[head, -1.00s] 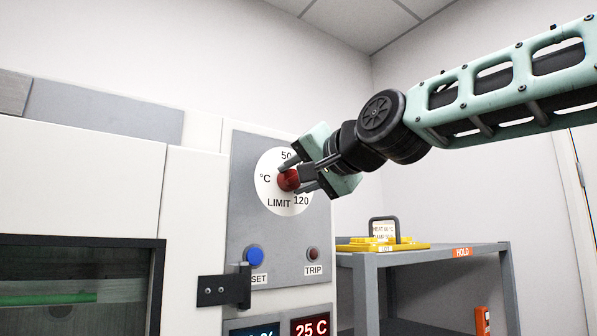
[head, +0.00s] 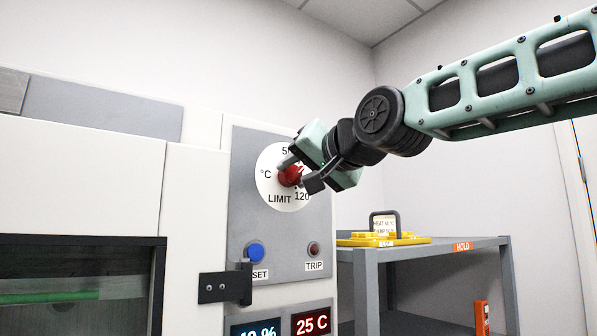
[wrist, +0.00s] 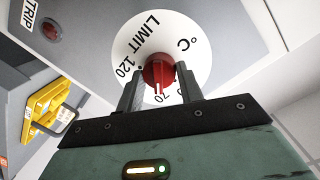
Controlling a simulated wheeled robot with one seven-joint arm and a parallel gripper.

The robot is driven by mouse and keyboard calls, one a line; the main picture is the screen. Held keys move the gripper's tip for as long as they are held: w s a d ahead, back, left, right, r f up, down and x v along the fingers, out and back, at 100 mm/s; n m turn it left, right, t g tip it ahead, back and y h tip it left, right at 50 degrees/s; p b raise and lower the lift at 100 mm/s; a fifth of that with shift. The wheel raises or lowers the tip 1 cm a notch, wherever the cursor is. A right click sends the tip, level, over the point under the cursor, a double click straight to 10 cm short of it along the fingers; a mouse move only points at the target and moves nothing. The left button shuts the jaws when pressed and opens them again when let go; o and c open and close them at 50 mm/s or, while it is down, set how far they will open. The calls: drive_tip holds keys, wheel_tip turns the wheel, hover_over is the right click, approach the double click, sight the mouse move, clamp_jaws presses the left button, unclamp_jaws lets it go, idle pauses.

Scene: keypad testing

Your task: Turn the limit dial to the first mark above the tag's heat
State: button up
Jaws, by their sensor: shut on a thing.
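The limit dial is a red knob (head: 290,175) on a white round plate (head: 271,190) marked °C, LIMIT and numbers. My gripper (head: 297,177) is shut on the knob, one finger on each side. In the wrist view the red knob (wrist: 157,70) sits between my fingers (wrist: 160,86). A white line on the knob points close to the 70, and 120 shows to the left; my fingers hide other marks.
Below the dial are a blue SET button (head: 255,252) and a dark red TRIP light (head: 313,249). A black latch (head: 225,286) juts out beneath. Displays (head: 311,323) show a percentage and 25 C. A grey shelf (head: 365,256) labelled HOLD stands at right.

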drive_tip(key=o, duration=1)
drive_tip(key=shift+f, duration=0.1)
drive_tip(key=shift+s+d, duration=0.1)
drive_tip(key=shift+b+v, duration=6.25)
drive_tip(key=shift+v, duration=2.3)
